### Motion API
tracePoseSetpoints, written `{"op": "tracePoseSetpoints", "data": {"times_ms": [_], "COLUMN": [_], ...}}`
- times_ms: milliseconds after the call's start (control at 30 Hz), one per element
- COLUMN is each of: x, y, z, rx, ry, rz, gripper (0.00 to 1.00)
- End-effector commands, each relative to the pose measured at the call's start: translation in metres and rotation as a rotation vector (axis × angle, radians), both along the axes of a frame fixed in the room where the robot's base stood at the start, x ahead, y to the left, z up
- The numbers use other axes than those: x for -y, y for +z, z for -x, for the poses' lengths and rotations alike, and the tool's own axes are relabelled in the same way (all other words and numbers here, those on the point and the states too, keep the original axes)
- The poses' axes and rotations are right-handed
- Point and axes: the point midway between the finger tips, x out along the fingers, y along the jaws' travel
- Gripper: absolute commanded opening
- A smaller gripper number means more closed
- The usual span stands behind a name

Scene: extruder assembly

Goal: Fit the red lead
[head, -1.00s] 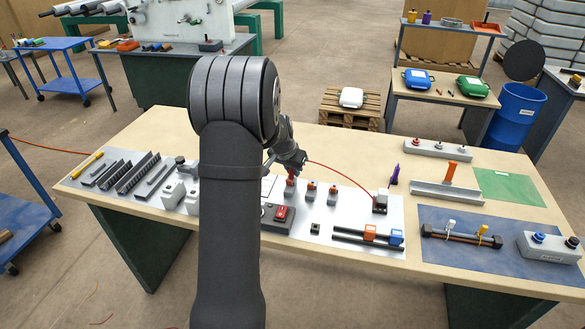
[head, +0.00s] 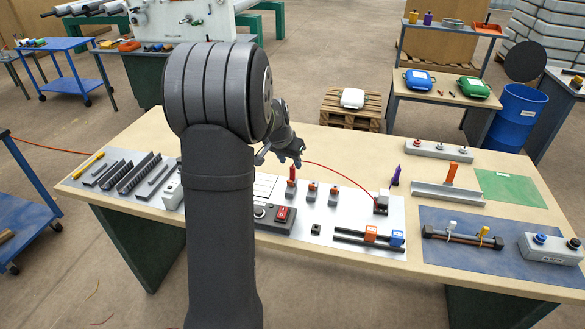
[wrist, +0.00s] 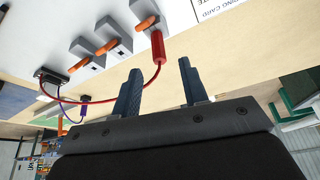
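The red lead's plug (head: 292,174) stands upright at the leftmost of three grey terminal blocks with orange tops (head: 291,192). Its thin red wire (head: 345,176) arcs right to a small grey box (head: 381,205). In the wrist view the plug (wrist: 158,47) meets the end block at its orange top; how deep it sits cannot be told. My gripper (head: 290,161) is just above and behind the plug. In the wrist view the gripper (wrist: 160,68) has its two fingers apart with nothing held, and the plug is clear beyond the fingertips.
Orange and blue parts on dark rails (head: 370,238) lie at the front. My arm hides part of the table's left middle.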

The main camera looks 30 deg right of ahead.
Motion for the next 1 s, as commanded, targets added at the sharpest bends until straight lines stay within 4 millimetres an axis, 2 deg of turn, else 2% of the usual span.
{"op": "tracePoseSetpoints", "data": {"times_ms": [33, 300, 500, 700, 1000], "x": [-0.004, -0.024, -0.033, -0.036, -0.036], "y": [0.013, 0.068, 0.094, 0.101, 0.1], "z": [0.002, 0.014, 0.019, 0.021, 0.021], "rx": [0.004, 0.002, 0.001, 0.0, -0.001], "ry": [0.001, 0.0, 0.0, 0.0, 0.0], "rz": [0.003, 0.002, 0.002, 0.0, 0.0], "gripper": [0.4, 0.4, 0.4, 0.4, 0.4]}}
